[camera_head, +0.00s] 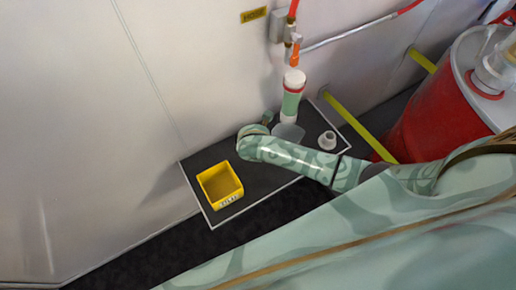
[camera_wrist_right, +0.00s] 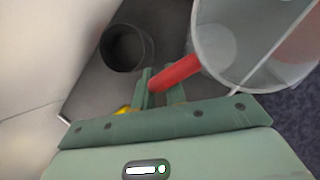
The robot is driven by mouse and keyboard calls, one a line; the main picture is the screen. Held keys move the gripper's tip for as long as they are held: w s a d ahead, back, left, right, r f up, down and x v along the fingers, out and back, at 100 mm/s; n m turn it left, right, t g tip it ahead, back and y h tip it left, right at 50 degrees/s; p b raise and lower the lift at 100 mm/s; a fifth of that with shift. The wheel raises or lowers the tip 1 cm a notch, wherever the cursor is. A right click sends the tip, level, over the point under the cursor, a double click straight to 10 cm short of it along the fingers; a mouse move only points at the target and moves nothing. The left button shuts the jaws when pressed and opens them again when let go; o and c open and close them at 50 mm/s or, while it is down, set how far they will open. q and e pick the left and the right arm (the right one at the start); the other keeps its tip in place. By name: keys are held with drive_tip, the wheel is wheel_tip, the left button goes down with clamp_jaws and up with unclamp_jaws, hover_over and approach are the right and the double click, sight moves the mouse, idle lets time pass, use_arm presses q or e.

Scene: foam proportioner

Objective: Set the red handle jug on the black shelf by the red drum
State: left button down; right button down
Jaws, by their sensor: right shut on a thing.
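The jug is a clear, pale container (camera_wrist_right: 235,50) with a red handle (camera_wrist_right: 178,73). My right gripper (camera_wrist_right: 161,85) is shut on the red handle in the right wrist view. In the head view the jug (camera_head: 288,133) shows partly behind my right arm, over the black shelf (camera_head: 258,182); I cannot tell if it touches it. The red drum (camera_head: 435,115) stands right of the shelf. My left gripper is not in view.
A yellow bin (camera_head: 220,185) sits at the shelf's left end. A dark round cup (camera_wrist_right: 127,47) shows in the wrist view.

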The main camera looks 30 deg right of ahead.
wheel_tip(320, 180, down, 4)
drive_tip(key=shift+w+r+b, duration=0.1)
drive_tip(key=shift+r+b, duration=0.15)
drive_tip(key=shift+b, duration=0.5)
drive_tip(key=shift+r, duration=0.1)
drive_tip(key=c, duration=1.4)
unclamp_jaws()
drive_tip(key=shift+c, duration=0.2)
drive_tip(key=p+v, duration=0.6)
drive_tip(key=v, duration=0.6)
drive_tip(key=shift+p, duration=0.4)
